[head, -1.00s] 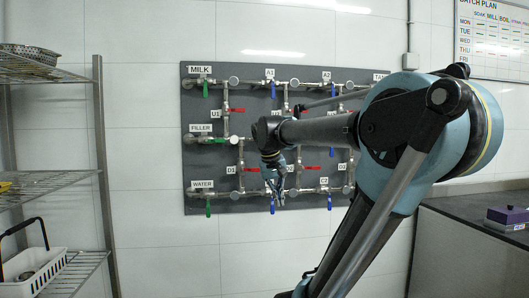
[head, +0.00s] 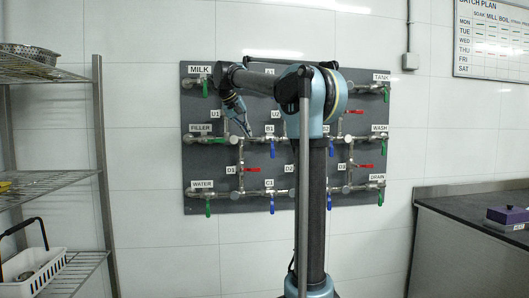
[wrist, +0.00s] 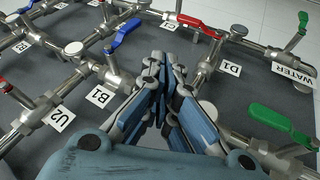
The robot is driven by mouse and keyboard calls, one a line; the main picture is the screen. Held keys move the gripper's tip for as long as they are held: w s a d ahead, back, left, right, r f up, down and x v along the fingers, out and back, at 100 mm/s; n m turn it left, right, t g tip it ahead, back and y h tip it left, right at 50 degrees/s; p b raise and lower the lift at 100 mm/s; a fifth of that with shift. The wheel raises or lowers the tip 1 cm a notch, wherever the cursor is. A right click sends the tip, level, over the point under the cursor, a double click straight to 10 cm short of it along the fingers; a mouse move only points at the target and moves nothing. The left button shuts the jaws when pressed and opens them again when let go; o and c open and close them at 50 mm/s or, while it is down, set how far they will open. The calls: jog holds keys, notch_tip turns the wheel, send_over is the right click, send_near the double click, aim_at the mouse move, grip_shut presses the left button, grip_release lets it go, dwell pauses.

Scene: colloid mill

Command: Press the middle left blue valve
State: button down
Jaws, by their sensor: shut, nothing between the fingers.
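The middle left blue valve, labelled B1, has its blue handle (head: 272,150) hanging down from the middle pipe row of the dark panel. In the wrist view the blue B1 handle (wrist: 125,32) is at upper left, beyond the B1 label. My gripper (head: 249,133) is just left of the B1 label in the head view, near the panel. In the wrist view my gripper (wrist: 164,62) is shut and empty, with its fingertips to the right of the B1 valve. I see no contact with the handle.
The red D1 handle (wrist: 198,28) and the green filler handle (wrist: 280,122) are to the right in the wrist view. Another blue handle (head: 272,202) hangs below B1. A wire shelf (head: 50,182) stands at left and a dark counter (head: 465,215) at right.

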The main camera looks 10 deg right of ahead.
aim_at(273, 153)
dwell(0.3)
jog(key=x, duration=0.9)
jog(key=shift+w+d+f, duration=0.1)
jog(key=shift+d+f, duration=0.15)
jog(key=d, duration=0.4)
jog(key=shift+f, duration=0.25)
jog(key=shift+d, duration=0.2)
jog(key=shift+a+h, duration=0.15)
jog(key=shift+h, duration=0.15)
